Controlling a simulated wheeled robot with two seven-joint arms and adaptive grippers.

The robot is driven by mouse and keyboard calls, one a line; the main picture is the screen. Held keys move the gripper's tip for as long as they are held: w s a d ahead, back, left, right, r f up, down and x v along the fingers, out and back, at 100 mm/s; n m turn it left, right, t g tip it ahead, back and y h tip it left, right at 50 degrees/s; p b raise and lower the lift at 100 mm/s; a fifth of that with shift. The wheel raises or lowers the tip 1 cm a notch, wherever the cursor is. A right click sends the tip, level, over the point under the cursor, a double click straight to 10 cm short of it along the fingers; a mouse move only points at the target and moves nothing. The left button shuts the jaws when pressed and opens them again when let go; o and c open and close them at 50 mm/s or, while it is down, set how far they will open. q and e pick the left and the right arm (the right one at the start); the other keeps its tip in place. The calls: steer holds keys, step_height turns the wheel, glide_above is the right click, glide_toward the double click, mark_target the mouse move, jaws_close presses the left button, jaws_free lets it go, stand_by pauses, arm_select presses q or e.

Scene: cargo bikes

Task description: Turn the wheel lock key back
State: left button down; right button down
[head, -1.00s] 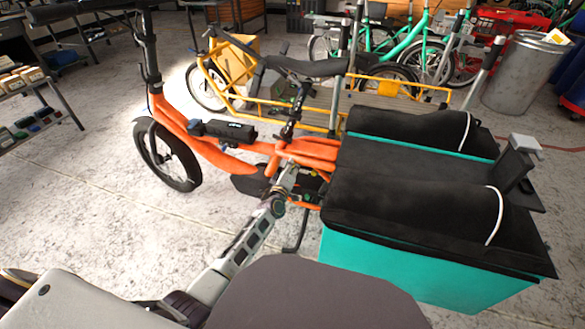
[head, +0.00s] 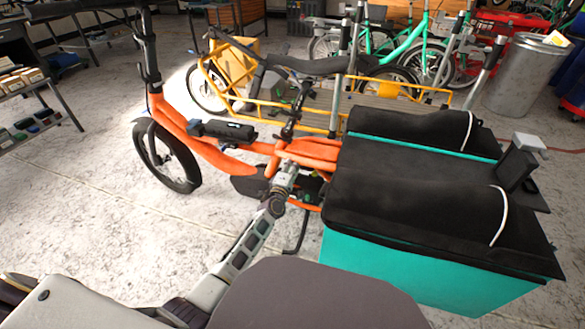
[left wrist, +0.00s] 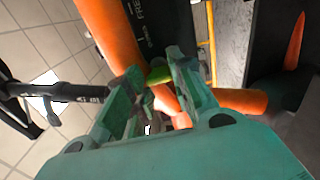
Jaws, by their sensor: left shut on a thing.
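The orange cargo bike (head: 220,157) stands in the middle of the head view, with its front wheel (head: 167,156) at the left. My left gripper (head: 291,168) reaches to the frame under the seat post, near the rear wheel. In the left wrist view its teal fingers (left wrist: 155,82) are close together around a small green piece (left wrist: 159,74), which looks like the wheel lock key. The key's exact angle and the lock body are mostly hidden by the fingers. In the head view the gripper hides the key. My right gripper is not in view.
A black-topped teal cargo bag (head: 400,262) sits close on the right of my gripper. A yellow-framed cargo bike (head: 300,118) stands behind. A kickstand (head: 300,232) reaches the floor near my arm.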

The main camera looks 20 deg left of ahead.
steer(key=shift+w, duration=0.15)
arm_select(q)
steer(key=c, duration=1.6)
jaws_free()
steer(key=o, duration=0.4)
steer(key=shift+c, duration=0.2)
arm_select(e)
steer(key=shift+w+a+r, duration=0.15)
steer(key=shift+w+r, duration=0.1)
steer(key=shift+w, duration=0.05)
arm_select(q)
steer(key=s, duration=1.2)
steer(key=shift+a, duration=0.2)
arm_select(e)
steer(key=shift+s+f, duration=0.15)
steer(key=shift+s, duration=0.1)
arm_select(q)
steer(key=shift+f, duration=0.1)
